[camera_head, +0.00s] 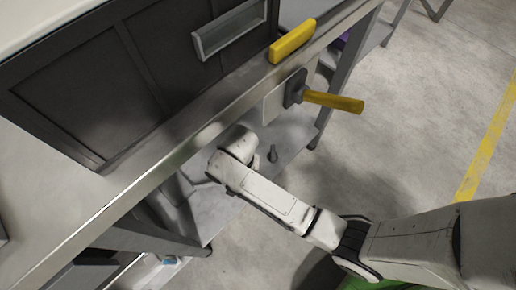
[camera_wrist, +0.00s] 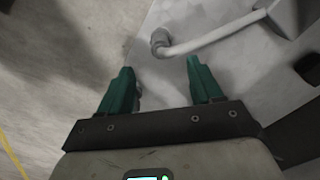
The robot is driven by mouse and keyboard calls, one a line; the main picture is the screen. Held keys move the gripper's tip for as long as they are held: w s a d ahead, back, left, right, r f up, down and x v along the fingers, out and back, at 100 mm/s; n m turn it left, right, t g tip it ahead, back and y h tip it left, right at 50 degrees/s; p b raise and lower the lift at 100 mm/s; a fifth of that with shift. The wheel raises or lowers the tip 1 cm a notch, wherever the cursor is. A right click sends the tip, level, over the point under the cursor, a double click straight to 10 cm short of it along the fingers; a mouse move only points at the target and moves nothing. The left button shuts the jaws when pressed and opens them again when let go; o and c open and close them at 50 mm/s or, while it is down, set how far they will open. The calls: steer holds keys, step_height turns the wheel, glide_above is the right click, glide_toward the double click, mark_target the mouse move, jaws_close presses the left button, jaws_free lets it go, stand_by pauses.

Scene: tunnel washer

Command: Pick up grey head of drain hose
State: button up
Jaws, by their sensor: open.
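The drain hose (camera_wrist: 215,36) is a pale tube in the wrist view, running from a light grey part at the top right. Its grey head (camera_wrist: 159,40) is a short, darker cylinder at the tube's left end. My gripper (camera_wrist: 163,66) has two green fingers, spread apart and with nothing between them. The head lies just beyond the fingertips, roughly in line with the gap, and does not appear to touch them. In the head view, my white arm reaches under the counter edge, and my gripper and the hose head cannot be made out there.
A metal counter (camera_head: 150,172) with a dark cabinet overhangs a lower shelf (camera_head: 288,135). A yellow lever (camera_head: 333,101) juts from the counter's front, and a yellow block (camera_head: 292,41) sits on its edge. A small dark peg (camera_head: 272,153) stands near my arm. Floor at right is clear.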

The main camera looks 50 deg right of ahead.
steer(key=shift+w+d+f, duration=0.1)
steer(key=shift+f, duration=0.15)
steer(key=f+b, duration=0.2)
steer(key=f, duration=0.1)
steer(key=f+b, duration=0.2)
steer(key=f, duration=0.2)
steer(key=f+b, duration=0.2)
steer(key=f, duration=0.1)
steer(key=shift+w+d+f, duration=0.15)
steer(key=shift+w+d, duration=0.05)
steer(key=shift+d, duration=0.05)
steer(key=shift+c, duration=0.2)
steer(key=c, duration=1.2)
steer(key=shift+o, duration=0.2)
